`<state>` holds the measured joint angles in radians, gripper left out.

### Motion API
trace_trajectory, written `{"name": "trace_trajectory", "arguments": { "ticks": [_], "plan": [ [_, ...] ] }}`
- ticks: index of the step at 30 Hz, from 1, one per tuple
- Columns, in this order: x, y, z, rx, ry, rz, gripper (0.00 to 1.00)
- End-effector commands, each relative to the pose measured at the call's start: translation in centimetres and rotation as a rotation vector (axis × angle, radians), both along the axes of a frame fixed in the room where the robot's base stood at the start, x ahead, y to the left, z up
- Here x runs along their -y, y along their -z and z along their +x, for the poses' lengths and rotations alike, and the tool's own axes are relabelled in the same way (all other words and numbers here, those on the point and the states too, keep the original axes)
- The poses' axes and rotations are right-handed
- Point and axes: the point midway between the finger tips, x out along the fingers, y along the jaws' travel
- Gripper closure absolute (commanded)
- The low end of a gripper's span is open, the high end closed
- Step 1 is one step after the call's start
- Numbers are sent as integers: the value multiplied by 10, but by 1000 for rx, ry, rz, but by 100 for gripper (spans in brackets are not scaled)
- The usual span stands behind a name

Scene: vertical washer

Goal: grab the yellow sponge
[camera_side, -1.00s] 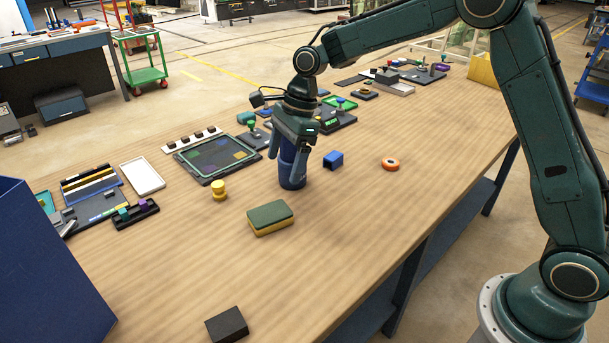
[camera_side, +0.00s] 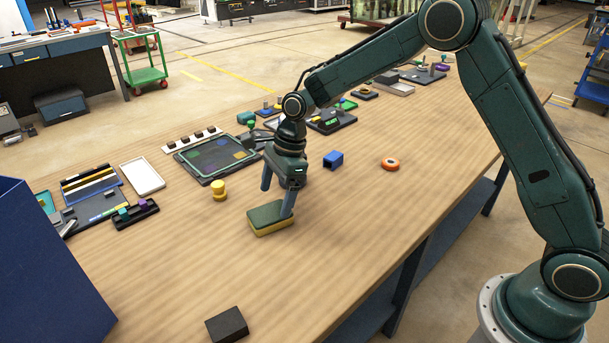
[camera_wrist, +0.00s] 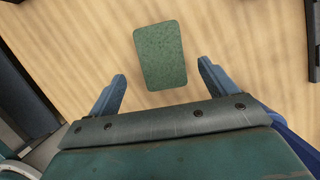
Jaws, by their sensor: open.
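The sponge (camera_side: 268,221) lies flat on the wooden table, with a green top and a yellow lower layer. My gripper (camera_side: 275,203) is open and points down just behind and above it. One finger overlaps the sponge's right end in the side view; I cannot tell if they touch. In the wrist view the sponge's green top (camera_wrist: 160,55) lies ahead of my gripper (camera_wrist: 162,70), between the lines of the two fingers. Nothing is held.
A black block (camera_side: 227,324) is at the front. The table around the sponge is clear.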

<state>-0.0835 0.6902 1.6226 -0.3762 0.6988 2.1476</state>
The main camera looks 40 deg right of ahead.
Motion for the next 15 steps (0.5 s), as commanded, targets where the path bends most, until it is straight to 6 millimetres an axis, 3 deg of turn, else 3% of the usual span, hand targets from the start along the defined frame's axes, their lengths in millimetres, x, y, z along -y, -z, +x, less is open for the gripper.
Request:
{"name": "trace_trajectory", "arguments": {
  "ticks": [8,15],
  "plan": [
    [-1,4,1,1,0,0,15],
    [-5,24,3,-1,0,-1,15]
  ]
}}
